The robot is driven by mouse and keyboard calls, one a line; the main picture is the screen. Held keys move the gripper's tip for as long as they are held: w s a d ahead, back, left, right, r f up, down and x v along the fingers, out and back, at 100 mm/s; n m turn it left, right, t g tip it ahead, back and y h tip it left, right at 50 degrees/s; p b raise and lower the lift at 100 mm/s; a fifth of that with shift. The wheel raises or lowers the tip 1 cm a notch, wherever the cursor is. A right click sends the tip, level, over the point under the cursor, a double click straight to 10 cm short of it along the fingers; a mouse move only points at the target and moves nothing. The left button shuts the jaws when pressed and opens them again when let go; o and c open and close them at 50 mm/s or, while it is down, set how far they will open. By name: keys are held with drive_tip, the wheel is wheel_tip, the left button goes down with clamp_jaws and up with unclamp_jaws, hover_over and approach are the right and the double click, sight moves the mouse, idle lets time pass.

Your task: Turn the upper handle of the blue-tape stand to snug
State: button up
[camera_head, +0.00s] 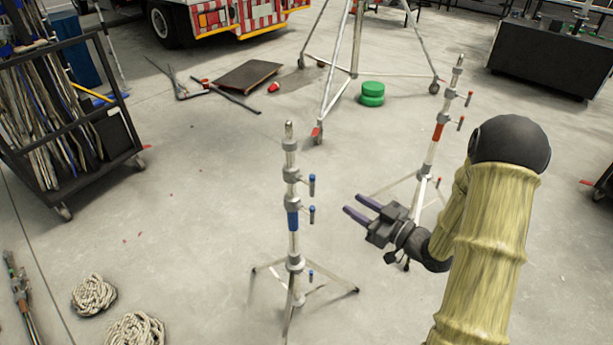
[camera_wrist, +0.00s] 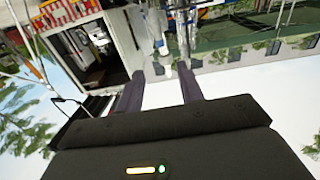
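The blue-tape stand (camera_head: 291,165) stands upright on its tripod legs in the head view, a silver pole with a blue band. Its upper handle (camera_head: 312,185) is a small dark blue-tipped knob on the pole's right side. A similar handle (camera_head: 312,214) sits just below it, and a third (camera_head: 310,275) sits near the legs. My gripper (camera_head: 352,204) is to the right of these handles in the picture, fingers pointing left towards the pole, open and apart from the stand. In the wrist view my gripper's fingers (camera_wrist: 160,74) are spread with nothing held; the handle cannot be made out there.
A red-tape stand (camera_head: 438,132) stands behind my arm, its legs partly hidden. A loaded cart (camera_head: 118,92) is at left, and rope coils (camera_head: 94,294) lie at lower left. A large wheeled tripod (camera_head: 337,75) stands behind.

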sight(310, 177)
drive_tip(key=p+x, duration=0.2)
drive_tip(key=x, duration=1.5)
drive_tip(key=shift+w+a+f, duration=0.1)
drive_tip(key=shift+w+a, duration=0.05)
drive_tip(key=shift+w, duration=0.05)
drive_tip(key=shift+c, duration=0.5)
clamp_jaws()
